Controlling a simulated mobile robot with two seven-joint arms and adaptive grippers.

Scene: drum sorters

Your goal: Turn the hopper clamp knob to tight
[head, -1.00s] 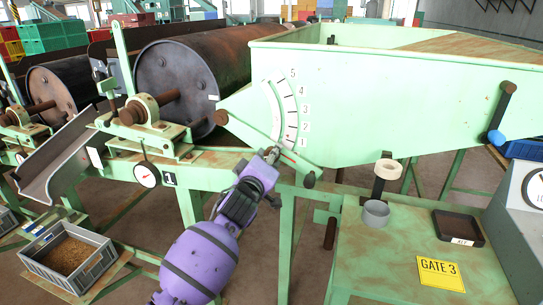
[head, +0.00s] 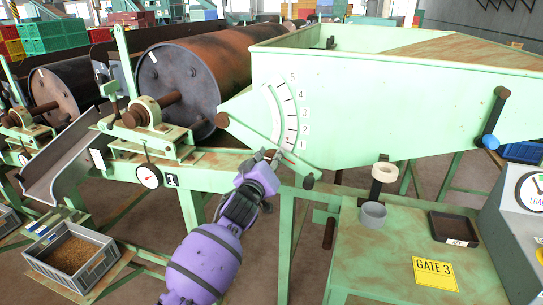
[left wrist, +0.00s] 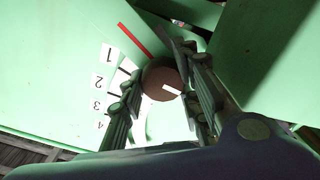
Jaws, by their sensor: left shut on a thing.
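The hopper (head: 400,100) is a pale green bin on the right half of the head view. Its white curved scale (head: 290,115) carries black marks and numbers. My left gripper (head: 270,157) is at the low end of the scale, shut around the brown round clamp knob. The knob (left wrist: 158,72) shows between the fingers (left wrist: 165,88) in the left wrist view, with a white bar on its face. A red line lies near the number 1 beside it. In the head view my fingers mostly hide the knob. My right gripper is in neither view.
A grain crate (head: 74,255) sits at lower left.

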